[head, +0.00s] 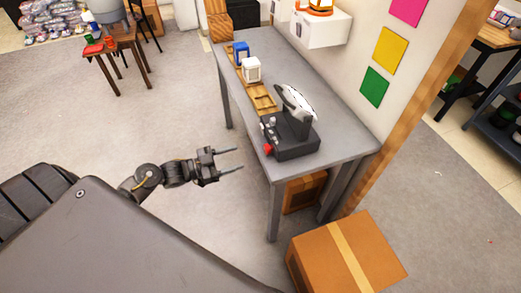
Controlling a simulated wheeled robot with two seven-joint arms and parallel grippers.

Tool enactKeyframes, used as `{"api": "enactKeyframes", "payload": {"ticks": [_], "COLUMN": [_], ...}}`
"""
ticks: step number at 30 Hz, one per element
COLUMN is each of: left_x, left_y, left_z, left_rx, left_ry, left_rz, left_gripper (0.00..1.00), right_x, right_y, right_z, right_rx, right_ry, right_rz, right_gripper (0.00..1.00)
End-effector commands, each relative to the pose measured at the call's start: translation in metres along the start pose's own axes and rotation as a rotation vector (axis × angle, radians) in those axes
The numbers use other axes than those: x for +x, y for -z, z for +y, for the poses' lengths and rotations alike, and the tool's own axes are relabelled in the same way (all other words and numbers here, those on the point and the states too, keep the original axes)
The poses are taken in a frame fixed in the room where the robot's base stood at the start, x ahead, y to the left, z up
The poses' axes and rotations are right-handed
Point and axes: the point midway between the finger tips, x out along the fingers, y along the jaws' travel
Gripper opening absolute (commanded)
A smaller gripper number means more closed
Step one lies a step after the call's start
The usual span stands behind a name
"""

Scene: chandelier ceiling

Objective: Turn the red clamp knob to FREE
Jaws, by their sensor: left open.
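The red clamp knob (268,148) is a small red round part low on the front left of a black device (293,136) with a white tilted top. The device stands on the near end of a grey table (345,147). The knob's lettering and setting are too small to read. My left gripper (241,160) is open and empty, left of the table's edge. It is apart from the knob, with its fingers pointing right. My right gripper is not in view.
A wooden tray (262,101), a white container (252,70) and a blue one (241,53) sit farther along the table. A cardboard box (374,250) stands on the floor by the table's near end.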

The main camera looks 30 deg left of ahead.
Motion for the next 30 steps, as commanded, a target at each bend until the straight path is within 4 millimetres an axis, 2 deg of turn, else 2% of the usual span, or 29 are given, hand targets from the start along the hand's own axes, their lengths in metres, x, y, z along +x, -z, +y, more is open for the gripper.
{"api": "enactKeyframes", "payload": {"ticks": [9,15,21,29,30], "left_x": [0.058,0.087,0.099,0.1,0.099], "left_y": [0.003,0.001,0.0,-0.001,-0.001], "left_z": [-0.001,-0.001,-0.001,0.0,0.0], "left_rx": [-0.002,-0.001,0.001,0.0,0.0], "left_ry": [0.002,0.002,0.002,0.001,0.001], "left_rz": [0.002,0.001,-0.002,-0.002,-0.002], "left_gripper": [0.54,0.54,0.54,0.54,0.5], "right_x": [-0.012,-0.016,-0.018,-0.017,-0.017], "right_y": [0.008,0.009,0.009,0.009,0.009], "right_z": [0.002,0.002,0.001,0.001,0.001], "right_rx": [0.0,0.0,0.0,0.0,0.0], "right_ry": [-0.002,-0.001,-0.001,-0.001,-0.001], "right_rz": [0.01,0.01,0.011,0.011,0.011], "right_gripper": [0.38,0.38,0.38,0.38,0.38]}}
